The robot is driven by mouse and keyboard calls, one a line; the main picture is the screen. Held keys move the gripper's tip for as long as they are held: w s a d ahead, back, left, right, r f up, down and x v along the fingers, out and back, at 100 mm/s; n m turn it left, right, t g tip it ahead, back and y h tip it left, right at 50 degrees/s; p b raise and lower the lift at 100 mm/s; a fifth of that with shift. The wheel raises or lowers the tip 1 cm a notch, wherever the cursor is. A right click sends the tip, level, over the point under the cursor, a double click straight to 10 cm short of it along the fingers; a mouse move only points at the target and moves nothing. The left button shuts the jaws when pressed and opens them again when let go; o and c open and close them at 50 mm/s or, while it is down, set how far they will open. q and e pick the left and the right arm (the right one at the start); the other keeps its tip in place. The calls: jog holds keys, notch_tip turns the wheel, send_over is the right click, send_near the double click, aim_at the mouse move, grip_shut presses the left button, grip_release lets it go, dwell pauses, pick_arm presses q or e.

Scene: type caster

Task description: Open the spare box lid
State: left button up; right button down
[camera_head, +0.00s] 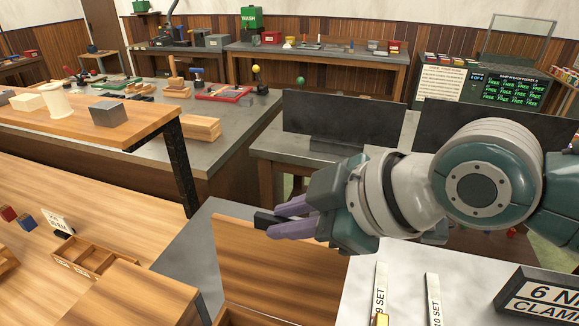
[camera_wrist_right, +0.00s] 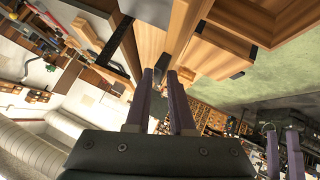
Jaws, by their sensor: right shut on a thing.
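The spare box lid (camera_head: 262,262) is a plain wooden panel standing steeply up behind the box rim (camera_head: 240,317). It shows nearly edge-on in the right wrist view (camera_wrist_right: 183,28). My right gripper (camera_head: 263,224) is at the lid's top edge, its purple fingers closed on a small dark tab there; the fingers partly hide the grip. The same fingers (camera_wrist_right: 169,75) reach the lid's end in the wrist view. Most of the box is below the head picture. My left gripper (camera_wrist_right: 281,130) shows only at the wrist view's lower right, fingers apart and nothing visible between them.
A pale bench top with label strips (camera_head: 380,285) and a dark clamp sign (camera_head: 545,297) lies at right. A wooden block (camera_head: 135,298) and small tray (camera_head: 85,257) are at left. A dark upright panel (camera_head: 340,118) stands behind the gripper.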

jog(key=shift+f, duration=0.15)
jog(key=c, duration=0.9)
grip_release()
jog(key=b+v, duration=0.1)
jog(key=v, duration=0.9)
jog(key=shift+s+a, duration=0.1)
